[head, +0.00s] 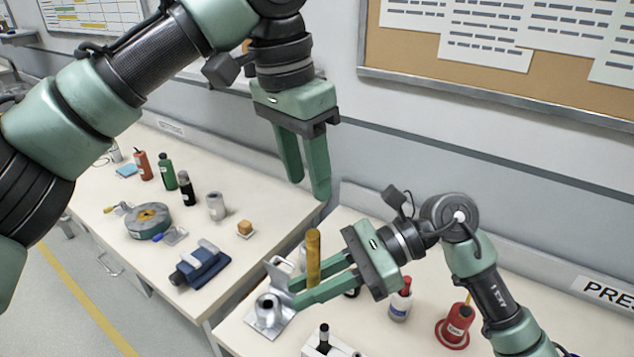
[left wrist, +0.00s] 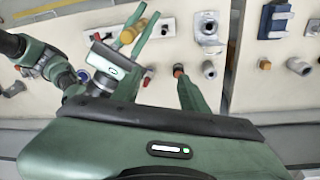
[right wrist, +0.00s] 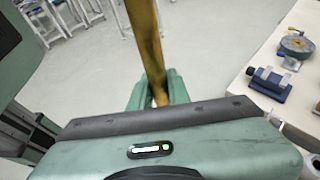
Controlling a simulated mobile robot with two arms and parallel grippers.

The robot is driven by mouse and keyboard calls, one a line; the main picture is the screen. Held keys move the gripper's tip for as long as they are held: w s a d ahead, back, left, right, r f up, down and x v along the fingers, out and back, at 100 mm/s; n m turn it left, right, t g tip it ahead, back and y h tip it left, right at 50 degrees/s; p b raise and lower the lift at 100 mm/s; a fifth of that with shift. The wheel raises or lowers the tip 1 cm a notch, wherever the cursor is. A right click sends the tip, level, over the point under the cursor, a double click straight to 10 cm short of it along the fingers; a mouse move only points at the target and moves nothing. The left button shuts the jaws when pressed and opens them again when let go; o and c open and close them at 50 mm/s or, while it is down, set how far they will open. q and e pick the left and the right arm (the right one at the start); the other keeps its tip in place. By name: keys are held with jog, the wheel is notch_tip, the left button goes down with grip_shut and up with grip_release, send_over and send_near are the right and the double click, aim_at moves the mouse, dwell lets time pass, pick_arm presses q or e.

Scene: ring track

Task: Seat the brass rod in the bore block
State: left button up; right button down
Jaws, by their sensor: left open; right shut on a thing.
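The brass rod (head: 313,257) stands near upright in my right gripper (head: 293,293), which is shut on its lower part. The rod also shows in the left wrist view (left wrist: 128,35) and the right wrist view (right wrist: 147,45). A silver metal fixture with a round opening (head: 268,306), which looks like the bore block, sits on the near table just left of the right fingertips. It shows in the left wrist view (left wrist: 208,28). The rod is apart from it, to its upper right in the head view. My left gripper (head: 309,188) is open and empty, high above the tables.
A small black-topped item (head: 324,335) is at the front. The left table holds a blue vise (head: 200,265), a grey-green reel (head: 148,222) and several bottles. A gap separates the tables.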

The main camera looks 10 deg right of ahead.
pick_arm(q)
jog(key=m+y, duration=0.2)
send_near(317, 259)
jog(key=shift+w+r, duration=0.4)
jog(key=shift+w, duration=0.35)
jog(key=shift+s+f, duration=0.15)
jog(key=shift+s, duration=0.05)
notch_tip(317, 259, down, 12)
jog(key=shift+w+r, duration=0.1)
jog(key=shift+r, duration=0.05)
grip_shut()
pick_arm(e)
jog(key=c, duration=1.3)
grip_release()
jog(key=shift+o, duration=0.2)
